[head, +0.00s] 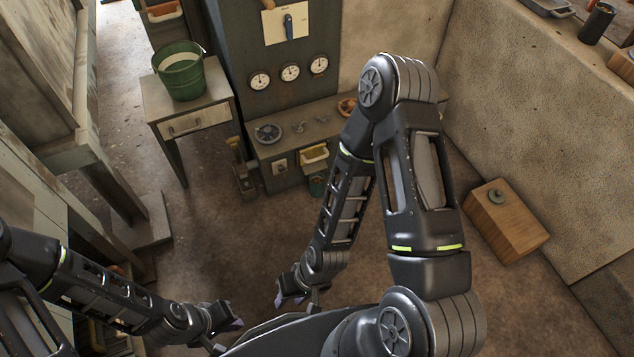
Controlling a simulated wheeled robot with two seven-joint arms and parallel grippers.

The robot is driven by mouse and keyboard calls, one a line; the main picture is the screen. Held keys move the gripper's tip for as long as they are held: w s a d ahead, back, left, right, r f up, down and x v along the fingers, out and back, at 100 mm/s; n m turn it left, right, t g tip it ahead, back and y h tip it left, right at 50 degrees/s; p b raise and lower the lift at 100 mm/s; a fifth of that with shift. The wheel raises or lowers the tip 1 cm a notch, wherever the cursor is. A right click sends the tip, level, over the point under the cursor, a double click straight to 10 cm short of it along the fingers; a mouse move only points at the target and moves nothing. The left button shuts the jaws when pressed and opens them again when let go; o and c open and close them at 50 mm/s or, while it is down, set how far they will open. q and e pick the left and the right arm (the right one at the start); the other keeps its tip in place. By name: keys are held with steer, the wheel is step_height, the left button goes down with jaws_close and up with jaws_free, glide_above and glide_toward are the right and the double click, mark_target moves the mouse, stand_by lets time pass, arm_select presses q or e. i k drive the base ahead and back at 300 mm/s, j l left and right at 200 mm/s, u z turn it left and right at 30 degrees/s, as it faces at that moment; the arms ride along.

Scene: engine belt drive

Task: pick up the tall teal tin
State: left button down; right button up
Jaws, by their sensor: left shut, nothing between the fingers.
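I cannot clearly make out a tall teal tin. A small teal container (317,186) stands low by the grey cabinet, below a yellow tray and partly hidden by my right arm; I cannot tell whether it is the tin. My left gripper (228,327) is low at the lower left of centre, shut and empty, away from the cabinet. My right gripper (287,298) hangs low near the middle, in front of my base. Its fingers are too small and dark to tell whether they are open.
A green bucket (180,74) stands on a small table (195,121) at the upper left. The grey cabinet (273,150) has gauges, a lever and handwheels. A wooden box (507,222) sits on the floor at the right, by the wall. The floor between table and arms is open.

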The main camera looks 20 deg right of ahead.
mark_target(317, 180)
steer(key=i+l, duration=0.15)
steer(key=i, duration=0.25)
steer(key=i+l, duration=0.1)
steer(key=i, duration=0.35)
steer(key=i+l, duration=0.15)
steer(key=i, duration=0.25)
steer(key=z, duration=2.45)
